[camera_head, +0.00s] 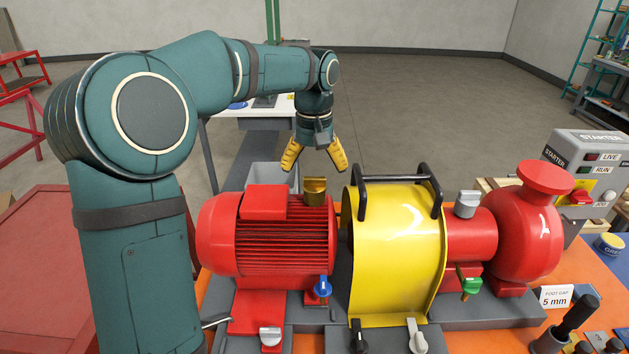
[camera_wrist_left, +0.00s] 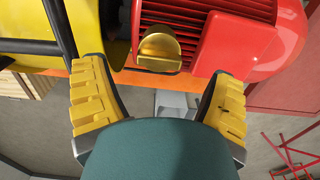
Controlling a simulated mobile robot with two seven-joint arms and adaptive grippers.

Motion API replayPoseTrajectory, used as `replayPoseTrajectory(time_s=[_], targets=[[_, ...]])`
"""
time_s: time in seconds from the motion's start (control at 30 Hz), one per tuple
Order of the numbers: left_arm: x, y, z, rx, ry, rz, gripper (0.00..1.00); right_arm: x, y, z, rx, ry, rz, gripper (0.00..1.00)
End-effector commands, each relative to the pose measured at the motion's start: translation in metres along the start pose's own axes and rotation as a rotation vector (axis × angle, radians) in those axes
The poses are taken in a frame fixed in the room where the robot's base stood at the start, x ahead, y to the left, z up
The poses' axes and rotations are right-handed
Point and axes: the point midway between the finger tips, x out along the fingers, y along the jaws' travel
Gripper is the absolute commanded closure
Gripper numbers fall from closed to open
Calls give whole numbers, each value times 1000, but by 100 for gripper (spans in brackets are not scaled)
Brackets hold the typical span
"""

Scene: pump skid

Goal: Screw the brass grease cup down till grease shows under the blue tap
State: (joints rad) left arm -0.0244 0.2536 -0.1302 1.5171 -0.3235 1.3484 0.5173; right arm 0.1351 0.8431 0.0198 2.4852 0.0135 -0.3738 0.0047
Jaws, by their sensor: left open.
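The brass grease cup (camera_head: 315,190) stands on top of the red motor (camera_head: 290,235), near its right end. It also shows in the left wrist view (camera_wrist_left: 158,47), between and beyond the fingers. My left gripper (camera_head: 315,158) is open and empty, pointing down a little above and behind the cup; its yellow fingers also show in the left wrist view (camera_wrist_left: 160,112). The blue tap (camera_head: 322,286) is low on the motor's front right side. I cannot make out any grease under it. My right gripper is not in view.
A yellow guard (camera_head: 395,250) with black handles stands right of the cup, close to the gripper. A red pump (camera_head: 525,235) with a grey cup (camera_head: 466,204) and green tap (camera_head: 470,286) is farther right. A starter box (camera_head: 585,165) stands at the right.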

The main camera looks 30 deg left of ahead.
Motion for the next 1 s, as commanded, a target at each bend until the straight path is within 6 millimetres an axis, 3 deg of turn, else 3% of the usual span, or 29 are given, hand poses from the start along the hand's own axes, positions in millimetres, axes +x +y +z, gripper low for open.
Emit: replayPoseTrajectory(time_s=[0.2,0.6,0.67,0.8,1.0], targets=[[26,0,0,0,-1,-1,15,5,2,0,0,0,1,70],[32,0,0,0,0,0,15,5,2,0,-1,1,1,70],[32,0,0,0,0,0,33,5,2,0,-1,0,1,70],[32,0,0,0,0,0,82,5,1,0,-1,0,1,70],[31,0,0,4,0,0,84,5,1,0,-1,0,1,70]])
